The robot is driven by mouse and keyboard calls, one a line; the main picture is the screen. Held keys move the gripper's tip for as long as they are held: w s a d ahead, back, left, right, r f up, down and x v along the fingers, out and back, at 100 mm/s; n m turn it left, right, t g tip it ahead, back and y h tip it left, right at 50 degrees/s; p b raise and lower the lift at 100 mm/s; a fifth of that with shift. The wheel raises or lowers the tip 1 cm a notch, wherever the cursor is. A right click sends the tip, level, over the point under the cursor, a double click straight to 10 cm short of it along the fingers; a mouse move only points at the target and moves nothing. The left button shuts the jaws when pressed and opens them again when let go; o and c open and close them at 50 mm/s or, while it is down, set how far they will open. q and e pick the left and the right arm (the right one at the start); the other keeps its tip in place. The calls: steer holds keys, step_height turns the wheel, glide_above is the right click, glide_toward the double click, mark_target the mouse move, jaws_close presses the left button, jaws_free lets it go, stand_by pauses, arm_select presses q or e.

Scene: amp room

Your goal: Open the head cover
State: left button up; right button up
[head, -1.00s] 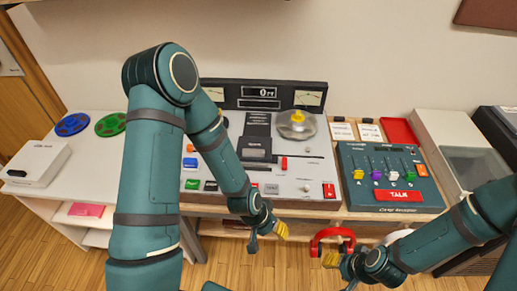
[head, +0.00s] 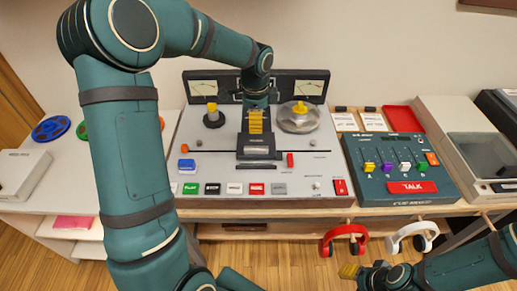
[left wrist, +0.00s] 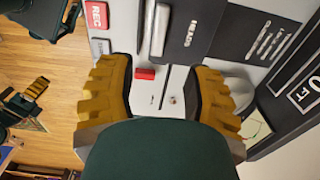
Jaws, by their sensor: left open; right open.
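The head cover (head: 243,117) is a dark panel at the middle of the grey tape machine (head: 215,160), behind a small dark block with a silvery front. The left wrist view shows a dark panel lettered HEADS (left wrist: 187,42), with silvery bars along its edge. My left gripper (head: 256,122) is in front of the cover in the head view and hides part of it. Its yellow fingers are apart and empty in the left wrist view (left wrist: 162,88); I cannot tell whether they touch the cover. My right gripper (head: 349,271) is open and empty, low in front of the counter.
A reel hub (head: 213,117) and a clear reel disc (head: 299,118) flank the cover. A meter panel (head: 314,84) stands behind. A talk console (head: 400,165) is to the right. Red headphones (head: 343,236) and white headphones (head: 412,235) hang at the counter front.

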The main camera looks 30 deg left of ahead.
mark_target(256, 147)
arm_select(q)
step_height(256, 147, down, 12)
steer(key=shift+f+b, duration=0.2)
steer(key=shift+b, duration=1.05)
jaws_close()
